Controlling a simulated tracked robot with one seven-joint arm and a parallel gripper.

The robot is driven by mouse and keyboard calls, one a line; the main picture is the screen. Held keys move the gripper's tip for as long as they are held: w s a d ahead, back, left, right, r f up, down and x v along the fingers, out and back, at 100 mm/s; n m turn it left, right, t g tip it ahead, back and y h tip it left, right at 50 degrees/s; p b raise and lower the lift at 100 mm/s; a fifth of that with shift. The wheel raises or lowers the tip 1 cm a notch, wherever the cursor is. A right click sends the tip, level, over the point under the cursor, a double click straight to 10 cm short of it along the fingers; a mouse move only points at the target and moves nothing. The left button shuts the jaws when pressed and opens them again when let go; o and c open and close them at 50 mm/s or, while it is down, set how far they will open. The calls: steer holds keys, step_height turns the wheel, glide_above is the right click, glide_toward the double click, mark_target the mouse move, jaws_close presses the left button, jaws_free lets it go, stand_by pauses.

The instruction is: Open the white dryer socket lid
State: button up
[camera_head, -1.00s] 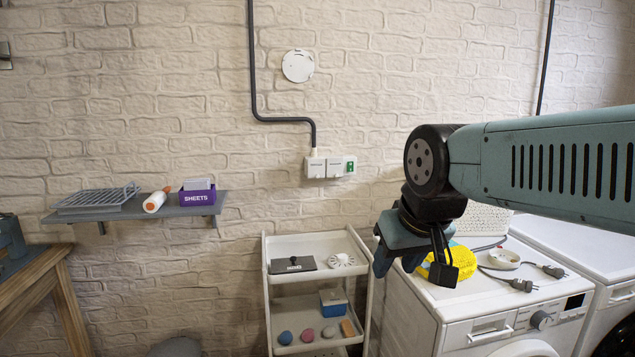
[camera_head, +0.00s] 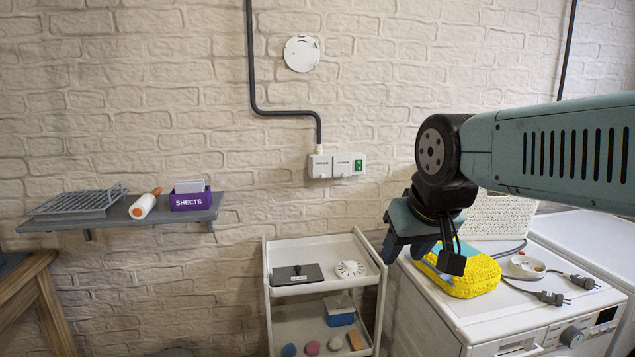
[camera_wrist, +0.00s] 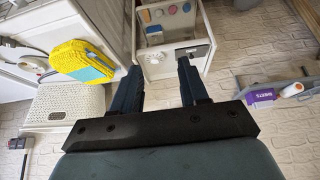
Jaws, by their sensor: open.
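The white wall socket unit (camera_head: 337,165) is on the brick wall at the end of the dark conduit. It has two white lids side by side, the left lid (camera_head: 320,166) and the right lid (camera_head: 346,164), both apparently shut. Their small labels are too blurred to tell surely which is the dryer's. A green switch sits at the unit's right end. My gripper (camera_head: 404,252) is open and empty, pointing down, to the right of and below the socket in the picture. The wrist view shows its two fingers apart (camera_wrist: 159,68), with nothing between them; the socket is not visible there.
A white trolley (camera_head: 376,268) with small items stands below the socket. A grey wall shelf (camera_head: 120,218) is at left. The wall around the socket is clear.

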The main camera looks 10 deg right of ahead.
mark_target(323, 177)
steer(key=w+t, duration=0.9)
steer(key=w, duration=2.8)
steer(key=w+f+t, duration=0.8)
steer(key=w+f, duration=0.4)
steer(key=f, duration=0.1)
steer(key=x, duration=1.4)
steer(key=shift+d, duration=0.25)
steer(key=shift+c, duration=0.2)
jaws_close()
